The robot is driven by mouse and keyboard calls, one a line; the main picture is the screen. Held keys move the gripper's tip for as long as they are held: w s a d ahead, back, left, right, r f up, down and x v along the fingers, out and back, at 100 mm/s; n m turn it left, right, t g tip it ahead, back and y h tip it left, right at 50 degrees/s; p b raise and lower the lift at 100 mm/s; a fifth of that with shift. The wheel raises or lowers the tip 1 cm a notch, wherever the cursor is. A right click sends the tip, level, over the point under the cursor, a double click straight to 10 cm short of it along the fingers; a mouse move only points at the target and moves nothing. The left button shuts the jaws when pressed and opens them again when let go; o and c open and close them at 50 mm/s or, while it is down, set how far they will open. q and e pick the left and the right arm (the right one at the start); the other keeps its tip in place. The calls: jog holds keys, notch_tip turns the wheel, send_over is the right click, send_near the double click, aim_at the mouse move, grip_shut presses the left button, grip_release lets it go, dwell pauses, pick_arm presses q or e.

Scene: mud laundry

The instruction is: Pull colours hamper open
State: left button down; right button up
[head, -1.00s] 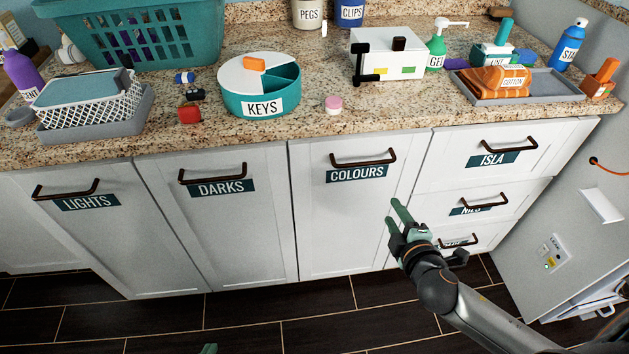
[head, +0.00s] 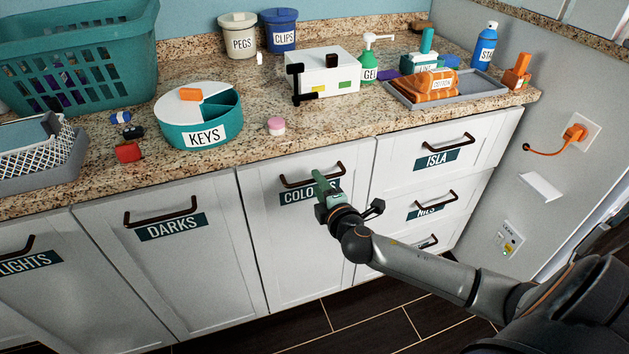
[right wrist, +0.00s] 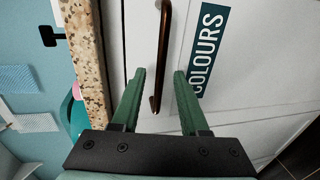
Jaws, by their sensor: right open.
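The colours hamper front (head: 285,245) is a white panel, flush with its neighbours and shut. Its dark bar handle (head: 296,184) runs across the top, above a teal COLOURS label (head: 292,196) that my right gripper partly hides. My right gripper (head: 319,178) is open, with green fingers at the right part of the handle. In the right wrist view the handle (right wrist: 164,45) shows between the two spread fingertips (right wrist: 160,73), and the label (right wrist: 207,45) is to the right. I cannot tell whether a finger touches the bar. My left gripper is out of view.
The DARKS front (head: 175,270) is to the left and the ISLA drawer (head: 480,150) to the right, both shut. The dark floor (head: 360,325) below looks clear.

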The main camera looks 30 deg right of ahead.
jog(key=shift+x, duration=1.45)
grip_shut()
dwell(0.4)
